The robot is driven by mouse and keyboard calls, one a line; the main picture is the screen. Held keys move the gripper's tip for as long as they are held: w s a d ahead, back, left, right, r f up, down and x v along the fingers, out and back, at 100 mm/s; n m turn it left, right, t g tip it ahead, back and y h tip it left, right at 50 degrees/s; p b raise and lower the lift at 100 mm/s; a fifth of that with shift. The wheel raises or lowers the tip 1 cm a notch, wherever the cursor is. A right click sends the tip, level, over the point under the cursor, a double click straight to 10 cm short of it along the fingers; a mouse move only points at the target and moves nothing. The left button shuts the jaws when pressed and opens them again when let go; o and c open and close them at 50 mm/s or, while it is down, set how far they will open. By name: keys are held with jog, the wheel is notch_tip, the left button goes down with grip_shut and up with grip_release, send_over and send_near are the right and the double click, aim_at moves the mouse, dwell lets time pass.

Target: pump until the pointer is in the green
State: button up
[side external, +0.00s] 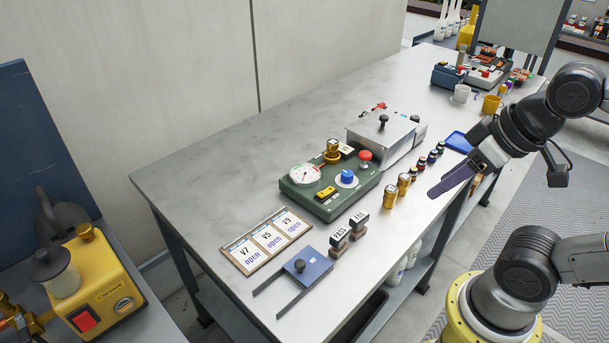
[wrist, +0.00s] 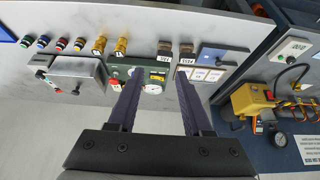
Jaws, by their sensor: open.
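A green box (side external: 318,198) sits mid-table in the side view. On its top are a white round gauge (side external: 305,175), a red mushroom-shaped knob (side external: 365,158), a blue knob (side external: 347,177), a yellow switch block (side external: 325,193) and a brass fitting (side external: 332,150). The gauge's pointer and any green band are too small to read. My gripper (side external: 441,186) is open and empty, in the air right of the box near the table's front edge. In the wrist view the gauge (wrist: 153,88) shows between my fingers; the red knob (wrist: 115,85) is beside the left finger.
A grey metal box (side external: 380,138) stands behind the green box. Brass cylinders (side external: 397,188) and several small coloured-top pieces line the front edge. Two stamps (side external: 348,232), a card holder (side external: 268,240) and a blue plate (side external: 305,268) lie nearer. The table's left end is clear.

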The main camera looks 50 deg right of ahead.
grip_shut()
dwell(1.6)
